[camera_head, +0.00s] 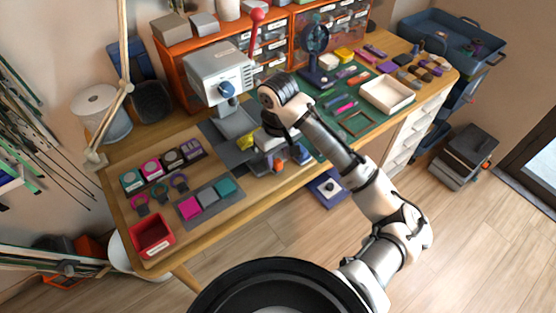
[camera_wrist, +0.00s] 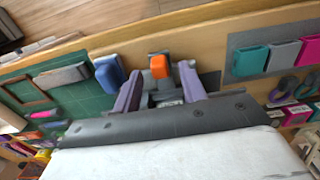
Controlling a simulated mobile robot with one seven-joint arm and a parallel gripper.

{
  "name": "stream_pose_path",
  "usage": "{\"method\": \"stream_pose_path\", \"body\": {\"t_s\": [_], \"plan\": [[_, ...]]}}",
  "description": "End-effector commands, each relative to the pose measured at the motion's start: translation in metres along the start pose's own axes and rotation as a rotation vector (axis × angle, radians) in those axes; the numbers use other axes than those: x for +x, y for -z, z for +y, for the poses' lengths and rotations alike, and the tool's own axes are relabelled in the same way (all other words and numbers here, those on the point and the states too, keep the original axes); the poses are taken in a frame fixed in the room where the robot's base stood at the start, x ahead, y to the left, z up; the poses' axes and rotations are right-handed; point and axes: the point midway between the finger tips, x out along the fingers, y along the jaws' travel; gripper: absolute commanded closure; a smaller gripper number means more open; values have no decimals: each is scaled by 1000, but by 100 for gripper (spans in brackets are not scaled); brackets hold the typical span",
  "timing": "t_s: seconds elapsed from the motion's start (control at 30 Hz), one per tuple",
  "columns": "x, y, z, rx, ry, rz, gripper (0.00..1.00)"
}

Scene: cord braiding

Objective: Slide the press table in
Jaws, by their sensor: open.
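The grey press (camera_head: 222,75) with a red-knobbed lever stands at the back of the bench. A dark grey plate (camera_head: 236,122) extends from under it toward the front edge, partly hidden by my gripper. I cannot tell clearly where the sliding press table ends and the base begins. An orange knob (camera_wrist: 158,66) shows near the front edge of the bench, and also in the head view (camera_head: 279,164). My gripper (camera_wrist: 158,70) is open, its two fingers on either side of the knob with visible gaps. Contact with the table is hidden.
A blue block (camera_wrist: 110,72) lies beside one finger. The green mat (camera_head: 345,120) holds tools and a white tray (camera_head: 387,94). Left of the press are colored pads (camera_head: 208,198), rings and a red bin (camera_head: 152,235). Open floor lies in front of the bench.

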Motion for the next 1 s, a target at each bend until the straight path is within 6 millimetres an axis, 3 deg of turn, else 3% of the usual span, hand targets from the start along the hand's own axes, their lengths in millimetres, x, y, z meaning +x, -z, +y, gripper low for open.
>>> {"method": "stream_pose_path", "body": {"t_s": [0.2, 0.63, 0.93, 1.0], "plan": [[20, 0, 0, 0, 2, -1, 58], [25, 0, 0, -1, 0, -1, 60], [25, 0, 0, -1, 0, -1, 99], [25, 0, 0, -1, 0, -1, 100]]}}
